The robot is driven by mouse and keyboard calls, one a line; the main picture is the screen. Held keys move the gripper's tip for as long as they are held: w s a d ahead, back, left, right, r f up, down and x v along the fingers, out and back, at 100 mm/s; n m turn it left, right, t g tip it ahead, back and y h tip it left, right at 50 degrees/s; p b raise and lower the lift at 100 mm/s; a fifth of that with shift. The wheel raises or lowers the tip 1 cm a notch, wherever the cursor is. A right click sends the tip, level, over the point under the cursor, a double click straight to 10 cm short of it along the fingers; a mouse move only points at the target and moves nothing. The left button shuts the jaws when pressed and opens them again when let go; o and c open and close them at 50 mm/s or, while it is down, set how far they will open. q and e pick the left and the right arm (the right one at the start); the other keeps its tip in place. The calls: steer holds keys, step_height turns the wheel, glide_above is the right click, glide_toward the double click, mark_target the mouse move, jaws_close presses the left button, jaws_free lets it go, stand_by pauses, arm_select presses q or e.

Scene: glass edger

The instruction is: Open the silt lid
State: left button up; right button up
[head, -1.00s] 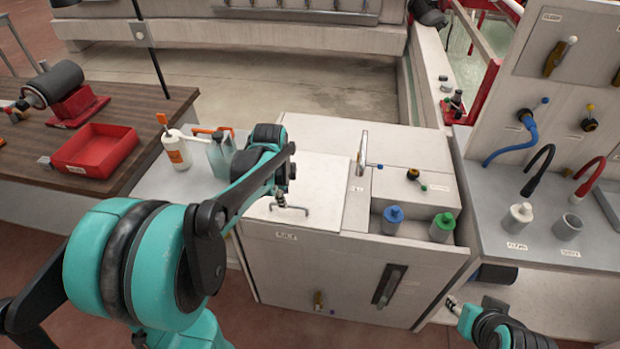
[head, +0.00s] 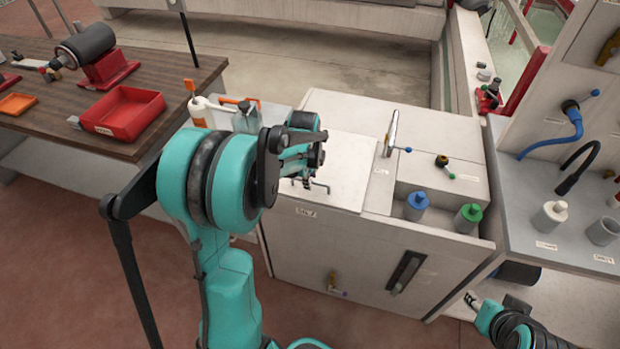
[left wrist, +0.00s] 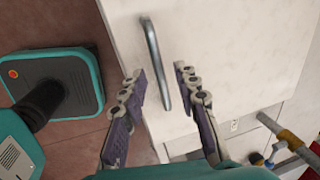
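The silt lid (head: 352,168) is a flat white panel on top of the white cabinet, lying flush. Its bent metal handle (head: 321,189) is near the front edge, above a small label. My left gripper (head: 302,181) is at the handle, with its fingers partly hidden by the arm. In the left wrist view the gripper (left wrist: 160,72) is open, one finger on each side of the grey handle (left wrist: 153,50), with the white lid (left wrist: 225,55) behind. I cannot tell whether a finger touches the handle. My right gripper (head: 470,298) is low at the right, its fingers small and unclear.
A blue-capped bottle (head: 415,206) and a green-capped bottle (head: 467,217) stand in a recess right of the lid. A metal lever (head: 391,133) stands upright beside the lid. Bottles (head: 200,112) stand behind left. A red tray (head: 124,113) is on the wooden bench.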

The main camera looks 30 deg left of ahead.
arm_select(q)
jaws_close()
steer(key=shift+r, duration=0.1)
